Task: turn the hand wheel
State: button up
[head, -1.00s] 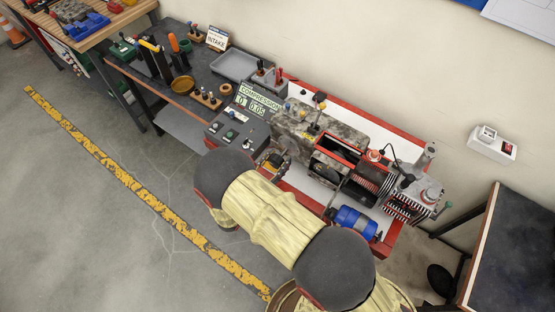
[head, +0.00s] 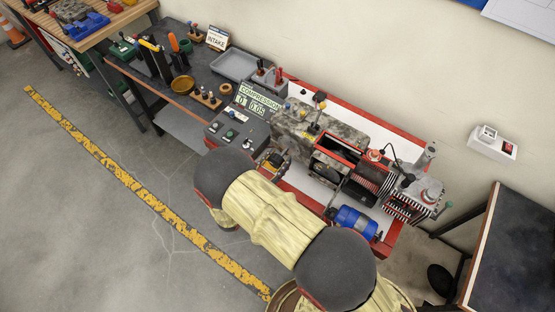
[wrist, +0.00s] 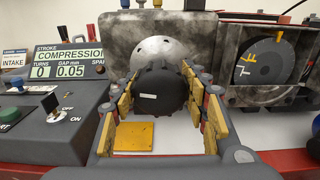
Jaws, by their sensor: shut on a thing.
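The hand wheel looks like a dark round knob (wrist: 160,92), in front of a silver domed disc (wrist: 160,52) with holes, on a worn metal engine housing (wrist: 108,45). My gripper (wrist: 158,86) has its yellow-padded fingers on the left and right sides of the knob and is shut on it. In the head view my gripper (head: 270,162) is at the left end of the engine, and my arm partly hides it; the knob is hard to make out there.
A control box (head: 235,132) stands left of the engine, its display (wrist: 68,63) reading turns 0 and gap 0.05. A window on the engine shows a dial (wrist: 262,62) marked T and F. A blue cylinder (head: 355,222) lies at the red stand's front edge (head: 392,238).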

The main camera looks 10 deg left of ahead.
jog(key=m+b, duration=0.3)
jog(key=m, duration=0.1)
jog(key=shift+f, duration=0.1)
jog(key=m+b, duration=0.4)
jog(key=shift+m, duration=0.3)
jog(key=m+b, duration=0.5)
jog(key=shift+d+f, duration=0.1)
jog(key=shift+m+b, duration=1)
jog(key=shift+m, duration=0.1)
jog(key=o, duration=1.2)
jog(key=shift+c, duration=0.2)
